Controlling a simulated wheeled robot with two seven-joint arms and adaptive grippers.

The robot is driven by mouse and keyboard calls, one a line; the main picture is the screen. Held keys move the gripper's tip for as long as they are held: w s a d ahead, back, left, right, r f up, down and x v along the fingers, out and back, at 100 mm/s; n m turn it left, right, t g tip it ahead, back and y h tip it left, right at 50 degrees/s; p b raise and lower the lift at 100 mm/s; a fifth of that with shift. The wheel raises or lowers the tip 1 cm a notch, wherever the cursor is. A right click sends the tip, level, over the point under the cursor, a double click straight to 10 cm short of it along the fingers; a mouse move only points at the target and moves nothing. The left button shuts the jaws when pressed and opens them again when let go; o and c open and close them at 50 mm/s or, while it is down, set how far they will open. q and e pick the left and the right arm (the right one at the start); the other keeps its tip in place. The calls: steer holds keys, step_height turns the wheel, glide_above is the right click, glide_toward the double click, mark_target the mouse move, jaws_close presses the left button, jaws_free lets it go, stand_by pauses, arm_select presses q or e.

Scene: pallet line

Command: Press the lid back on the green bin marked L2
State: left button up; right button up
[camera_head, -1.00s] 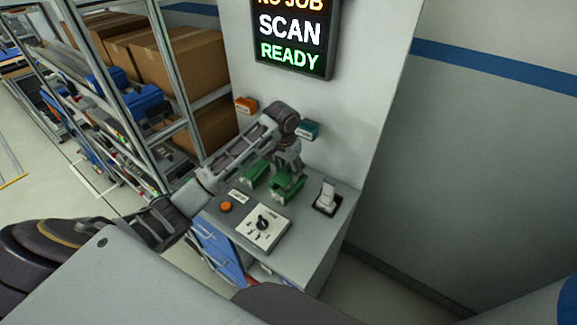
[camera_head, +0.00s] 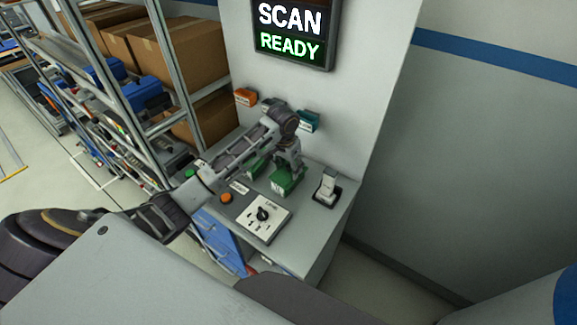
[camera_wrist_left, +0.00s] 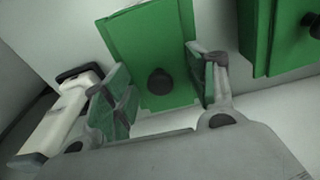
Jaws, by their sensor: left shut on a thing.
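A green bin (camera_head: 284,185) with a small pale marking on its front stands on the grey bench in the head view; the marking is too small to read surely. My left gripper (camera_head: 290,160) reaches down onto its top from above. In the left wrist view a green lid (camera_wrist_left: 150,45) with a black knob lies between the two fingers of my left gripper (camera_wrist_left: 160,92). Whether the lid sits fully down cannot be told. My right gripper is not in view.
A second green bin (camera_head: 257,165) stands close to the left, partly behind my arm; its knob shows in the wrist view. A white scanner (camera_head: 328,186) in its stand is on the right. A dial panel (camera_head: 263,218) and orange button (camera_head: 226,198) are in front.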

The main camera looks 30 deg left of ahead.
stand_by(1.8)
arm_select(q)
steer(key=o, duration=0.9)
steer(key=o, duration=0.4)
steer(key=shift+r, duration=3.45)
